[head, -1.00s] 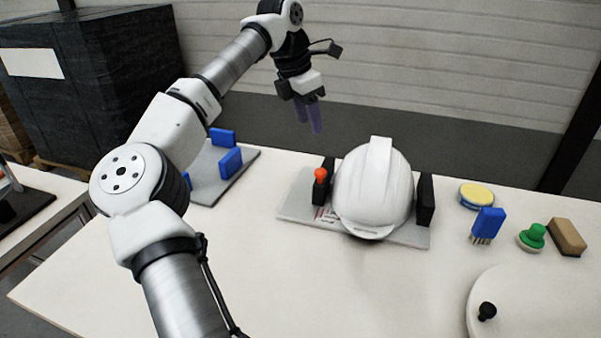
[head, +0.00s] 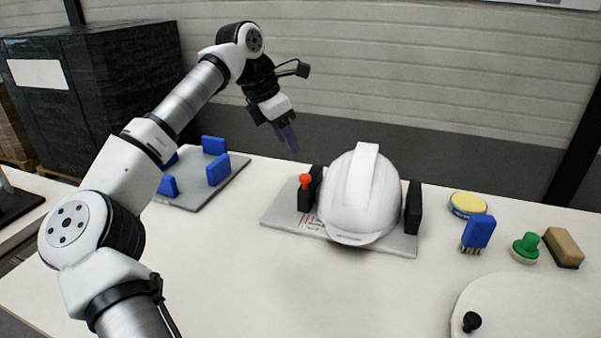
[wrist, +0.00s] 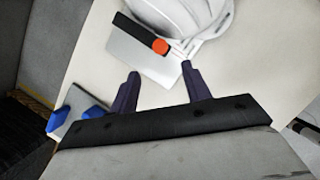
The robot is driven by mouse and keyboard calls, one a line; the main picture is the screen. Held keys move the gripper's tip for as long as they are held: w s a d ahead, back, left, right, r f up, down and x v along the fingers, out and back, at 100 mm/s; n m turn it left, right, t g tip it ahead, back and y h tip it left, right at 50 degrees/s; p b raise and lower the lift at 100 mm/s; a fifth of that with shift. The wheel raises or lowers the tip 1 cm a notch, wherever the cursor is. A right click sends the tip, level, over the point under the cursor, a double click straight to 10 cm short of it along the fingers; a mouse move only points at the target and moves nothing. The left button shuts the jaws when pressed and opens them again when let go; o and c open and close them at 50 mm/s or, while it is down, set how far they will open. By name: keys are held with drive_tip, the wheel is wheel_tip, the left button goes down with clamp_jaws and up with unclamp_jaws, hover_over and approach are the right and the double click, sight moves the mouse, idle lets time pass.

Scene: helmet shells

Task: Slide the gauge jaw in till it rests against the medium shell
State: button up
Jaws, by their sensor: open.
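The white medium shell (head: 362,195) sits on the grey gauge plate (head: 285,215) in the middle of the table. The black gauge jaw (head: 316,184), with an orange knob (head: 305,181), stands at the shell's left side; I cannot tell if it touches the shell. A fixed black block (head: 413,207) stands at the shell's right. My gripper (head: 289,138) is open and empty, above and left of the jaw, pointing down. In the wrist view the jaw (wrist: 133,31) and the knob (wrist: 161,47) lie ahead, past the fingers (wrist: 160,82).
A grey plate with several blue blocks (head: 218,168) lies to the left. At right are a yellow-topped tin (head: 468,203), a blue brush (head: 478,232), a green-knobbed piece (head: 525,246) and a brown block (head: 563,247). A round white board (head: 510,310) is at front right.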

sight(306, 176)
drive_tip(key=x, duration=1)
drive_tip(key=shift+d+f, duration=0.15)
drive_tip(key=shift+f, duration=0.1)
clamp_jaws()
